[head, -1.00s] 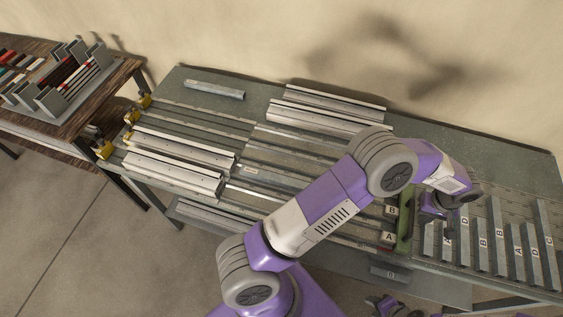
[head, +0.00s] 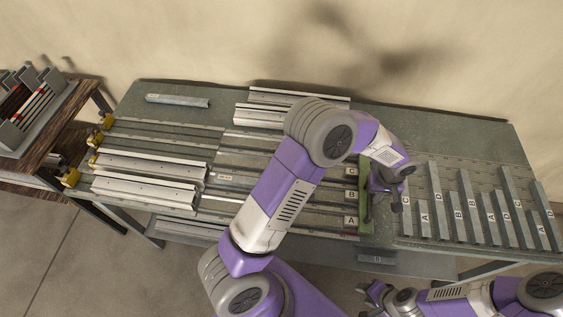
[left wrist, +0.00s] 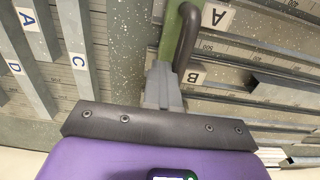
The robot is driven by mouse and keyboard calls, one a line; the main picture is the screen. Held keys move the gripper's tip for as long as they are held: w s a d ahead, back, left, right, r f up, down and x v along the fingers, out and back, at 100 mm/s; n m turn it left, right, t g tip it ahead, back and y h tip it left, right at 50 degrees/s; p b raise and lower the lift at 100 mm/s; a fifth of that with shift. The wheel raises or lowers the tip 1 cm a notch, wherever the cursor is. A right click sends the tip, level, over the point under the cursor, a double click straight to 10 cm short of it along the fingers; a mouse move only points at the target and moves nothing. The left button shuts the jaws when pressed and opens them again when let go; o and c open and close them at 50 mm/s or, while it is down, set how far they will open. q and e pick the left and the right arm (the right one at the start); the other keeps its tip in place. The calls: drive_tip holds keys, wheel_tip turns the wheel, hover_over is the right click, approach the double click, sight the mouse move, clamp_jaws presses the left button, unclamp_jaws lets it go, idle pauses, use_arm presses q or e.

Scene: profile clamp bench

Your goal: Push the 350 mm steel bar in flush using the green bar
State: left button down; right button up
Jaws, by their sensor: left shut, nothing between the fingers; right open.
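The green bar (head: 366,205) lies across the right ends of the lanes, by labels A, B and C. It also shows in the left wrist view (left wrist: 170,32), beside a dark curved handle (left wrist: 187,38). My left gripper (head: 376,212) is shut and empty at the bar's right side; its fingers (left wrist: 162,78) reach to the bar and handle, and I cannot tell whether they touch. Steel bars lie in the lanes; one (head: 228,178) carries a small label too small to read, so I cannot tell which is 350 mm. My right gripper (head: 372,297) is open at the bottom, off the bench.
Pale profiles (head: 150,165) and yellow clamps (head: 95,140) are at the bench's left. More profiles (head: 290,95) lie at the back. A wooden table (head: 60,120) stands further left.

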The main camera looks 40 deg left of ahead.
use_arm(q)
drive_tip(key=s+a+p, duration=0.4)
drive_tip(key=s+a, duration=0.4)
drive_tip(key=a, duration=0.5)
drive_tip(key=s+a+p, duration=0.4)
drive_tip(key=s+a, duration=0.4)
drive_tip(key=a, duration=0.6)
drive_tip(key=s+a+p, duration=0.4)
drive_tip(key=s+a, duration=0.4)
drive_tip(key=a, duration=0.5)
drive_tip(key=shift+s+a, duration=0.2)
drive_tip(key=shift+s, duration=0.2)
idle(2.0)
drive_tip(key=shift+s+a+p, duration=0.25)
drive_tip(key=shift+a+p, duration=0.05)
drive_tip(key=shift+a, duration=0.15)
idle(0.6)
drive_tip(key=shift+d, duration=0.15)
